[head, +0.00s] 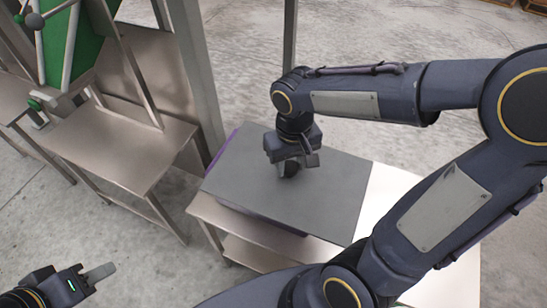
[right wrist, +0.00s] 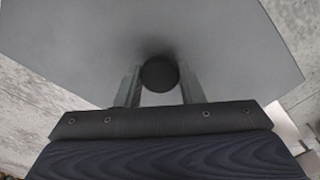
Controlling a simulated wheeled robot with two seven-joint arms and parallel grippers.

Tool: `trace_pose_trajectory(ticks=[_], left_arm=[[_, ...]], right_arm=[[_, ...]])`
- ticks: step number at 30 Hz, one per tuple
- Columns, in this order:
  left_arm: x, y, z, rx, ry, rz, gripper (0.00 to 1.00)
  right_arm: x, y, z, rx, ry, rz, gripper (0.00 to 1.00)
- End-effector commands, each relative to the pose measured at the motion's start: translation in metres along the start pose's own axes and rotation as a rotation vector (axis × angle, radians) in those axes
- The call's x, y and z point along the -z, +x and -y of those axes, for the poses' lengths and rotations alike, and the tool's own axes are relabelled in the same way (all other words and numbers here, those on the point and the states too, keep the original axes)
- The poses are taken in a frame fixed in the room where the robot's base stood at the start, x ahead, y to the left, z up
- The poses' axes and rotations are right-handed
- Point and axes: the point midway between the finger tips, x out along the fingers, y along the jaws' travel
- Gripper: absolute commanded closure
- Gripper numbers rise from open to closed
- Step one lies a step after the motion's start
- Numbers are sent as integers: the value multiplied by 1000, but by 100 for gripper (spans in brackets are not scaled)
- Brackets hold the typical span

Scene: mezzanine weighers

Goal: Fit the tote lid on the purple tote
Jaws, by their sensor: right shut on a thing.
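The tote lid (head: 325,194) is a flat dark grey panel over the small metal table. My right gripper (head: 289,170) is above its middle, shut on the lid's round black knob (right wrist: 160,74), which shows between the two fingers in the right wrist view. The purple tote (head: 222,151) is mostly hidden under the lid; a strip of its purple rim shows along the lid's far left edge, and a dark purple side shows below the front edge. I cannot tell whether the lid is seated. My left gripper (head: 98,274) is at the lower left, away from the tote; its jaw opening is unclear.
The metal table (head: 207,208) under the tote has a bare pale top at the right. A post (head: 199,70) rises just behind the tote. Another metal table (head: 128,147) stands at the left, beside a green machine (head: 67,45).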

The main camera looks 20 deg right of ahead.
Motion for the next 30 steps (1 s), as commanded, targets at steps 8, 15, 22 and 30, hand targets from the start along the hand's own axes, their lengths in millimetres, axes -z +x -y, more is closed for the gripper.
trace_pose_trajectory(ticks=[8, 15, 22, 30], left_arm=[[-11, 21, 10, 0, 0, 0, 63], [-20, 40, 18, 0, 0, 0, 63], [-22, 44, 20, 0, 0, 0, 63], [-34, 67, 31, 0, 0, 1, 63]], right_arm=[[70, 40, -1, -1, 2, 3, 100], [100, 76, -1, 0, 0, 0, 100], [110, 86, -1, 0, 1, 0, 100], [113, 121, -1, 1, 0, -1, 100]])
